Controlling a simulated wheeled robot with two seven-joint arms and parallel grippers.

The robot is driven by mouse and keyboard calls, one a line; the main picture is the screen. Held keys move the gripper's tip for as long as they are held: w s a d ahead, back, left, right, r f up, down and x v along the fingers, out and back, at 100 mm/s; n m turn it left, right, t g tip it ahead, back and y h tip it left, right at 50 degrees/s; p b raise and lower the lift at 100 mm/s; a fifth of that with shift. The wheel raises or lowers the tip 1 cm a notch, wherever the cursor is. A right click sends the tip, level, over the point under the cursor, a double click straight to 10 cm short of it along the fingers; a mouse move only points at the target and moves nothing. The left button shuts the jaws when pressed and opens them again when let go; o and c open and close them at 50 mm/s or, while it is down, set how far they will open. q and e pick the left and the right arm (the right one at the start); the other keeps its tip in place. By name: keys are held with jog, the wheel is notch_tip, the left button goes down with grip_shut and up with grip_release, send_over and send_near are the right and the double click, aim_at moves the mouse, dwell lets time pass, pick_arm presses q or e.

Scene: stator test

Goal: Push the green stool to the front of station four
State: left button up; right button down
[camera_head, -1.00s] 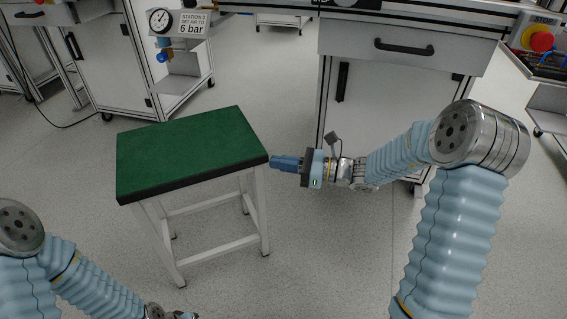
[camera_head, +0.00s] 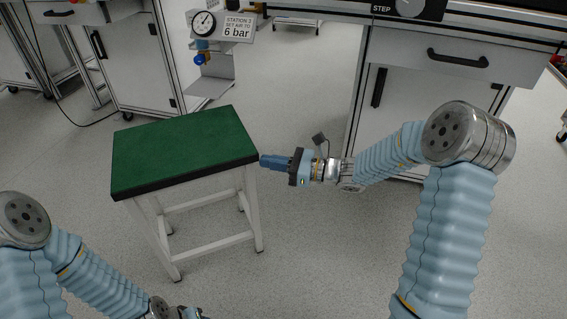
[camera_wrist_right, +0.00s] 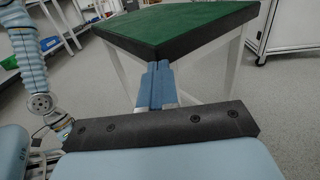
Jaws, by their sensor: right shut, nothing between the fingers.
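The green stool (camera_head: 185,150) stands upright on white legs on the floor, left of centre in the head view. My right gripper (camera_head: 268,161) is shut and empty, with its blue fingertips at the stool's right side, touching or nearly touching the black seat edge. In the right wrist view the shut fingers (camera_wrist_right: 154,88) point at a corner of the green seat (camera_wrist_right: 180,25). My left gripper (camera_head: 192,313) is mostly cut off at the bottom edge of the head view, so its jaws cannot be made out. I cannot identify station four.
A white cabinet bench (camera_head: 430,105) stands to the right behind my right arm. Grey floor (camera_head: 290,250) is clear in front.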

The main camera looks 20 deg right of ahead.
aim_at(195, 149)
jog(key=b+x, duration=0.2)
jog(key=x, duration=1.9)
jog(key=shift+w+a+r, duration=0.1)
jog(key=shift+w+a, duration=0.05)
jog(key=shift+a, duration=0.1)
jog(key=shift+d, duration=0.1)
